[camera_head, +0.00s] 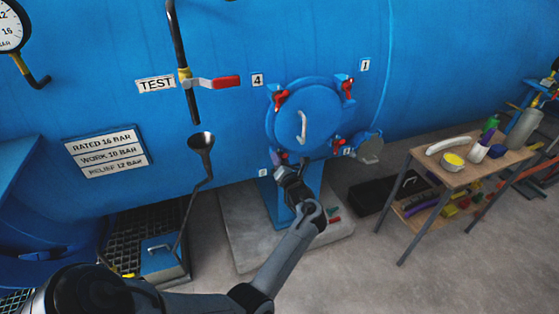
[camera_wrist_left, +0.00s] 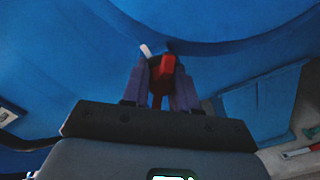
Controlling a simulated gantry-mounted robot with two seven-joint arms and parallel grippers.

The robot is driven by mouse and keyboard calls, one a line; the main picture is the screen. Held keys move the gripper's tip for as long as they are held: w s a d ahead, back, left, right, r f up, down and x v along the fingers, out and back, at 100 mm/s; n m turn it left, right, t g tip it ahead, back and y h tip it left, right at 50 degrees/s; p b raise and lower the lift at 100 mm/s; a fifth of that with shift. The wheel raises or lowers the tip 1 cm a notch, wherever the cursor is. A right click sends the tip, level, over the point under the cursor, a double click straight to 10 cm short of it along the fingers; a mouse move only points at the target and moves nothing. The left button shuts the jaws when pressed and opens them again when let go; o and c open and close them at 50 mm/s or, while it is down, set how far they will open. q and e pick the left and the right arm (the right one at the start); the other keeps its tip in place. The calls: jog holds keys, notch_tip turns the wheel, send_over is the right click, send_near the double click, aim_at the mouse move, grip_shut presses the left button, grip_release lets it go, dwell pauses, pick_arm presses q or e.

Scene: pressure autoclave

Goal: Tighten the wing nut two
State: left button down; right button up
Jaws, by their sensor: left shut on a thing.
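The round blue hatch door (camera_head: 287,128) with a pale curved handle (camera_head: 303,126) is closed on the blue vessel. Red wing nuts show at its upper left (camera_head: 281,98), upper right (camera_head: 348,88) and lower right (camera_head: 338,142). My left gripper (camera_head: 282,160) is at the lower-left edge of the door. In the left wrist view its two purplish fingers (camera_wrist_left: 161,80) are shut on a red wing nut (camera_wrist_left: 166,66), with a pale stud end (camera_wrist_left: 145,50) beside it. In the head view the gripper mostly hides this nut. The lower labels are too small to read surely. My right gripper is out of view.
A wooden table (camera_head: 458,178) with bottles and tools stands at the right, a black case (camera_head: 385,192) beside it. A red-handled TEST valve (camera_head: 222,82) and funnel (camera_head: 201,141) are at the left. A blue pedestal (camera_head: 277,205) rises from the concrete base (camera_head: 239,238) below the door.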

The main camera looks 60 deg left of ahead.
pick_arm(q)
jog(key=m, duration=0.7)
jog(key=shift+r+p, duration=0.1)
jog(key=shift+p, duration=0.2)
jog(key=m+p, duration=0.1)
jog(key=m, duration=0.2)
jog(key=shift+r+m, duration=0.1)
jog(key=shift+m, duration=0.3)
jog(key=m+p, duration=0.1)
jog(key=m, duration=0.2)
jog(key=shift+m+p, duration=0.3)
jog(key=m+p, duration=0.1)
jog(key=m, duration=0.2)
jog(key=shift+r+m, duration=0.1)
jog(key=shift+m, duration=0.2)
jog(key=m+p, duration=0.2)
jog(key=m, duration=0.1)
jog(key=shift+m, duration=0.3)
jog(key=m+p, duration=0.2)
jog(key=m, duration=0.2)
jog(key=shift+m, duration=0.4)
jog(key=shift+w+m, duration=0.1)
jog(key=shift+m, duration=0.7)
